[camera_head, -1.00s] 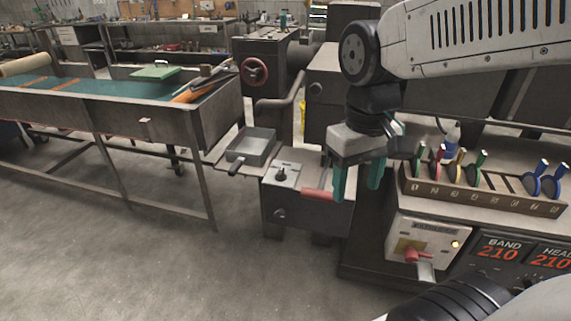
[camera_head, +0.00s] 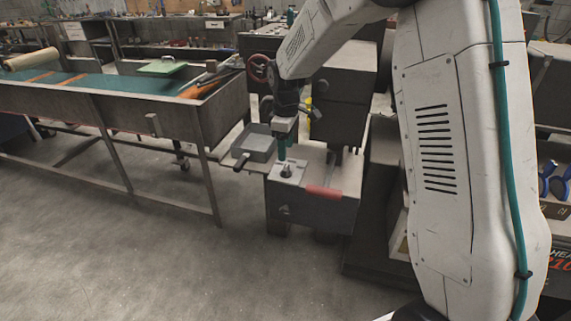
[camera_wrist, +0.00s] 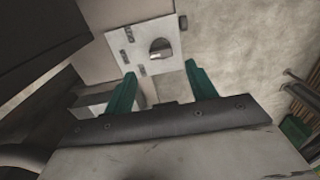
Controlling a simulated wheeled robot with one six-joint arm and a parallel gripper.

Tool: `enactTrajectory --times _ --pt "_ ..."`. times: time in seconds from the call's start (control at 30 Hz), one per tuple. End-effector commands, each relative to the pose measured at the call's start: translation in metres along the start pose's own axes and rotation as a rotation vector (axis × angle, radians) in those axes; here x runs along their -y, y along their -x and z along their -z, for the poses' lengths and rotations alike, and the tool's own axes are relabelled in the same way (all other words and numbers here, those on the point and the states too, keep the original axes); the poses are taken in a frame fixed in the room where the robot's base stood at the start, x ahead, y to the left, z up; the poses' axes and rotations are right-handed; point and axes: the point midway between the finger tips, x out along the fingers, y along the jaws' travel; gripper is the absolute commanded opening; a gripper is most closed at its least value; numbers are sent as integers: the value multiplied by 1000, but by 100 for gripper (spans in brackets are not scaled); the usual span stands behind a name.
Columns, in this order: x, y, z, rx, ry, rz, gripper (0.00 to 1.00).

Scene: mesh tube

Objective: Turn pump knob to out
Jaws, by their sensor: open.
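The pump knob (camera_head: 286,171) is a small dark knob on a light square plate (camera_head: 275,174) on top of a dark metal box (camera_head: 310,211). In the wrist view the knob (camera_wrist: 161,48) shows as a dark round shape with a pale bar, on the plate (camera_wrist: 122,40) with small dark marks too small to read. My gripper (camera_head: 286,156) is above the knob in the head view. Its two green fingers (camera_wrist: 165,80) are open and empty in the wrist view, with the knob beyond their tips, roughly between them. I cannot tell the exact gap.
A red-handled lever (camera_head: 323,192) lies on the box right of the plate. A grey tray (camera_head: 254,143) stands to its left. A long metal table (camera_head: 170,128) is at left. My arm hides much of the right side, where blue discs (camera_head: 556,182) show.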

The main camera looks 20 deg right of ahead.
Motion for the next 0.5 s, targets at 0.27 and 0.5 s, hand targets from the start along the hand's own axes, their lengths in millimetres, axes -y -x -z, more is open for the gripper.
enactTrajectory --times 0.27,0.5 --pt "2 -46 -1 3 -2 3 56" --pt "1 -65 -1 2 -4 2 56"
